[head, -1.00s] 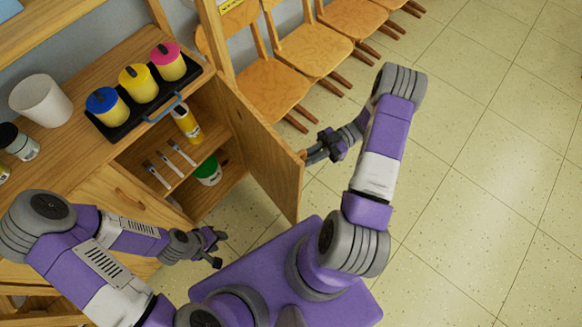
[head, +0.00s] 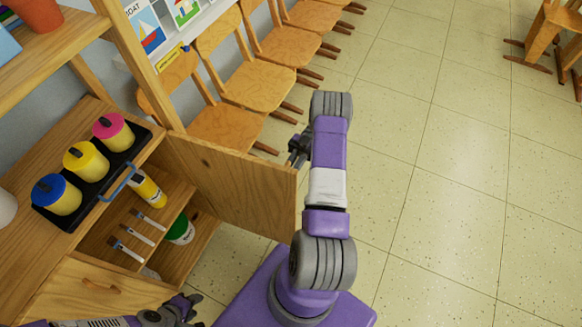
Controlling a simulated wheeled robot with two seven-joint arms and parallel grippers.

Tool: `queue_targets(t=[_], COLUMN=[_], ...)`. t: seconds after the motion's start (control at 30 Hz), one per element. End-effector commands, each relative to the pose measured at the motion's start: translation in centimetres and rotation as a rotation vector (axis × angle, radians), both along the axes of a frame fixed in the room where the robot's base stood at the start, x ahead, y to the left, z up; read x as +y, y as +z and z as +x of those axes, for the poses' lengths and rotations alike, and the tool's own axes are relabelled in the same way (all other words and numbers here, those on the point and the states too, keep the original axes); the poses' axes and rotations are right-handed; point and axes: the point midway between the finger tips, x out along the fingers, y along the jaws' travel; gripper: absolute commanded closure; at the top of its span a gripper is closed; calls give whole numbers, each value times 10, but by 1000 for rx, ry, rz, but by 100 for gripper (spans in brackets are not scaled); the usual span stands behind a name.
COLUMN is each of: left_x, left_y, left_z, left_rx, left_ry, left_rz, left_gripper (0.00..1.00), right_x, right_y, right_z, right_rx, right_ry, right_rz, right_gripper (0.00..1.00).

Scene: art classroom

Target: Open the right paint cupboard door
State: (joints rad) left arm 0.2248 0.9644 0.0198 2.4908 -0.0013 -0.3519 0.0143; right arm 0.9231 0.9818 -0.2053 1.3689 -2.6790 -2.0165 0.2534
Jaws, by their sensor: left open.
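The right paint cupboard door (head: 235,185) is a light wooden panel standing wide open, swung out to the right of the cupboard. My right gripper (head: 297,150) is at the door's outer upper edge, partly hidden by its own arm. I cannot tell whether it touches the door or how its fingers stand. My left gripper (head: 192,306) is open and empty at the bottom, in front of the closed left door (head: 75,290). Inside the open cupboard are several brushes (head: 138,233), a yellow bottle (head: 147,188) and a green-lidded tub (head: 181,230).
A black tray (head: 118,160) with blue, yellow and pink-lidded pots stands on the cupboard top. Wooden chairs (head: 225,125) line the wall behind the door. The tiled floor (head: 440,190) to the right is clear, with another chair (head: 552,40) at the far right.

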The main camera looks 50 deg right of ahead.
Motion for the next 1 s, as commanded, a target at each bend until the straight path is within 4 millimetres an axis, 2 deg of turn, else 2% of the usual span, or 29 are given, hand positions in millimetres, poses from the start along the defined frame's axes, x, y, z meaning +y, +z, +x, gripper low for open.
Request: queue_targets(t=[0.03, 0.13, 0.17, 0.3, 0.77, 0.87, 1.0], left_x=[0, 0, 0, 0, 0, 0, 0], left_y=[0, 0, 0, 0, 3, 10, 25], left_z=[0, 0, 0, 0, 0, 0, 0], left_rx=[0, 0, 0, 0, 0, 0, 0], left_ry=[0, 0, 0, 0, 0, 0, 0], left_rz=[0, 0, 0, 0, 0, 0, 0], left_gripper=[57, 57, 57, 57, 57, 57, 57], right_x=[7, 7, 7, 7, 5, 5, 5], right_y=[1, 1, 1, 1, 6, 20, 50], right_z=[13, 13, 13, 13, 11, 11, 11], right_rx=[-27, -27, -27, -27, -26, -27, -28], right_ry=[-11, -11, -11, -13, -16, -15, -14], right_rz=[5, 6, 6, 7, 8, 8, 9], right_gripper=[100, 100, 82, 60, 60, 60, 60])
